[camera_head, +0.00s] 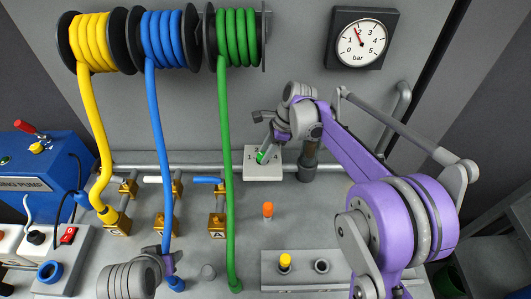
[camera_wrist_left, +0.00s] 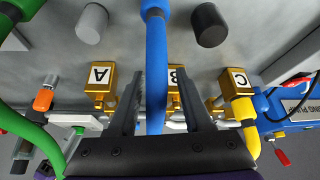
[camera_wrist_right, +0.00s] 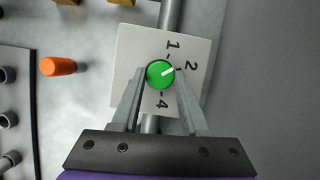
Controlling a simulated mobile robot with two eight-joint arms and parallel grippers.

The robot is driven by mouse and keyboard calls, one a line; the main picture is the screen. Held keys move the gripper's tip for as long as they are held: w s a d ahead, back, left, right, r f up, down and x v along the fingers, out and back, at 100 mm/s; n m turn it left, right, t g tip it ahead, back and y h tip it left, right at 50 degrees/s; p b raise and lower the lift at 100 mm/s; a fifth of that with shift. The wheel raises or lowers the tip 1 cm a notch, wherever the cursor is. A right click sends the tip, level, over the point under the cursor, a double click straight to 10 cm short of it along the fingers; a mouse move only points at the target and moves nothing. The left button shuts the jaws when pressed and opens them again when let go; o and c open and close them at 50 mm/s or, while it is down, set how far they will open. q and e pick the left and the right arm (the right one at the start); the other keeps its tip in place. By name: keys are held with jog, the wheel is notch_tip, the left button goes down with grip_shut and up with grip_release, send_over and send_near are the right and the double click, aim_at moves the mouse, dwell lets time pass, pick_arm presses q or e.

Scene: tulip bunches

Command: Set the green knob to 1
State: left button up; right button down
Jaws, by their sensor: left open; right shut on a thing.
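The green knob (camera_wrist_right: 160,73) sits on a white dial plate (camera_wrist_right: 128,60) marked with numbers; 1, 2 and 4 are readable in the right wrist view. The knob's white pointer line points toward the 2. My right gripper (camera_wrist_right: 158,85) is shut on the knob, one finger on each side. In the head view the knob (camera_head: 261,157) shows small between the fingers of my right gripper (camera_head: 264,150), which partly hide the plate (camera_head: 262,175). My left gripper (camera_wrist_left: 157,80) is open, with the blue hose (camera_wrist_left: 156,60) between its fingers.
Yellow (camera_head: 90,130), blue (camera_head: 157,130) and green (camera_head: 226,130) hoses hang from reels. Brass valves (camera_head: 217,225) stand left of the dial. An orange peg (camera_head: 267,209) stands in front of it. A gauge (camera_head: 361,42) is on the wall and a blue pump (camera_head: 35,165) at left.

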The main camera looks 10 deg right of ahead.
jog(key=n, duration=0.1)
jog(key=n+g, duration=0.1)
jog(key=n, duration=0.1)
jog(key=shift+w+n, duration=0.2)
jog(key=shift+n, duration=0.1)
jog(key=shift+w+n+g+h, duration=0.15)
jog(key=shift+n+g, duration=0.25)
jog(key=shift+n, duration=0.45)
jog(key=shift+s+n+g+h, duration=0.15)
jog(key=shift+n+g, duration=0.25)
jog(key=shift+n, duration=0.45)
jog(key=shift+w+a, duration=0.1)
jog(key=shift+c, duration=2.1)
grip_release()
notch_tip(320, 180, up, 10)
